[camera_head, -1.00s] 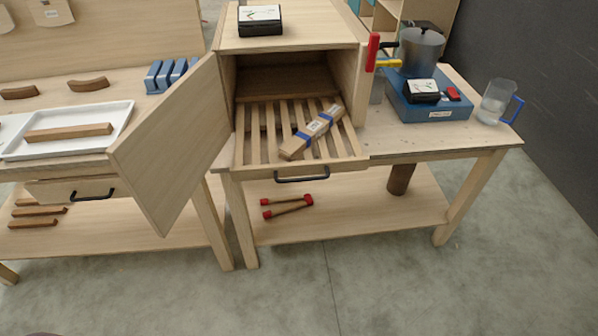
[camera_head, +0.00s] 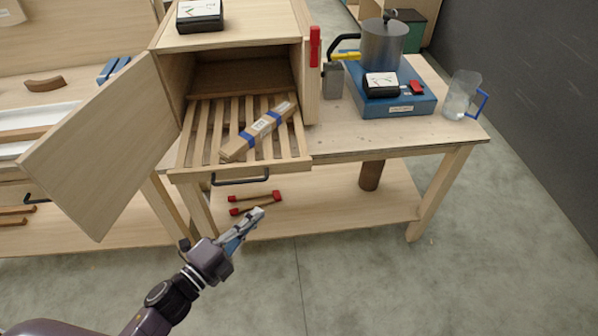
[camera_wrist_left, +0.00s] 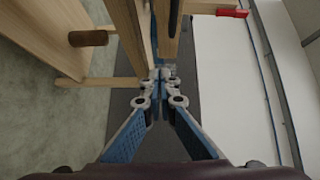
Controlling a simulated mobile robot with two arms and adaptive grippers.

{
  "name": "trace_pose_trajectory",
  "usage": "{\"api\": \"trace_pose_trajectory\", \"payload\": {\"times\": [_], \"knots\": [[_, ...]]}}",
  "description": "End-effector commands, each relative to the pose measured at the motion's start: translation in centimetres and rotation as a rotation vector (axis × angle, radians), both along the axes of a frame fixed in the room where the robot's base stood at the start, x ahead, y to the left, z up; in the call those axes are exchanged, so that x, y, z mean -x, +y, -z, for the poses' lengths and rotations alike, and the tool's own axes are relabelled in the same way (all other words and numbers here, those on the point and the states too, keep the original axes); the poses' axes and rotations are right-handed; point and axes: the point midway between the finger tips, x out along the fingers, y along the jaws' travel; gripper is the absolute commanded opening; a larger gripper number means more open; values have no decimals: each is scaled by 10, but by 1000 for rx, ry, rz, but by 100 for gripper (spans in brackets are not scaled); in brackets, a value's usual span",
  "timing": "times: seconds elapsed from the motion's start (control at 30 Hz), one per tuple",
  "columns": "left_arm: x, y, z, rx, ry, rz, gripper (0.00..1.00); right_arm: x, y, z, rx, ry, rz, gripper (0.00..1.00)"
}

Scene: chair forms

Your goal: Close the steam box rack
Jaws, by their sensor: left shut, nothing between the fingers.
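The steam box (camera_head: 205,50) is a wooden cabinet on the bench, its door (camera_head: 100,150) swung open to the left. Its slatted rack (camera_head: 185,150) is pulled out past the front opening. A bundle of wood strips with blue bands (camera_head: 258,132) lies across the slats. The rack's front has a black handle (camera_head: 240,177). My left gripper (camera_head: 255,217) is shut and empty, below and in front of the handle, apart from it. In the left wrist view, the shut fingertips (camera_wrist_left: 160,75) are near wooden parts of the bench. My right gripper is not in view.
Red-tipped clamps (camera_head: 255,203) lie on the lower shelf behind the left gripper. A metal pot (camera_head: 383,45) on a blue base (camera_head: 400,103) and a clear jug (camera_head: 461,95) stand on the bench at right. The floor in front is clear.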

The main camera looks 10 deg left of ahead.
Motion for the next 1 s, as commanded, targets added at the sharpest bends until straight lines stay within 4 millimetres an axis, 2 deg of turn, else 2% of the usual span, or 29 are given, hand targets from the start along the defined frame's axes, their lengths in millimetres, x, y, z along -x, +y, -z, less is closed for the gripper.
{"api": "trace_pose_trajectory", "payload": {"times": [0.03, 0.1, 0.27, 0.43, 0.67, 0.8, 1.0], "knots": [[1, -4, -10, -16, -27, 16, 0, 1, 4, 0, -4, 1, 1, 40], [0, -8, -17, -27, -47, 28, 0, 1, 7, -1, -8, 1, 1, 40], [-14, -16, -20, -27, -51, 28, 0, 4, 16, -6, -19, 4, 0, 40], [-44, -32, -21, -24, -50, 28, 0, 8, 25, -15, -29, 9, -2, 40], [-87, -56, -20, -23, -48, 26, 0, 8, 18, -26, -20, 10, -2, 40], [-108, -49, -18, -26, -46, 25, 0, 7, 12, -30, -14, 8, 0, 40], [-122, -45, -17, -24, -45, 26, 0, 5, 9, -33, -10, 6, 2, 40]]}}
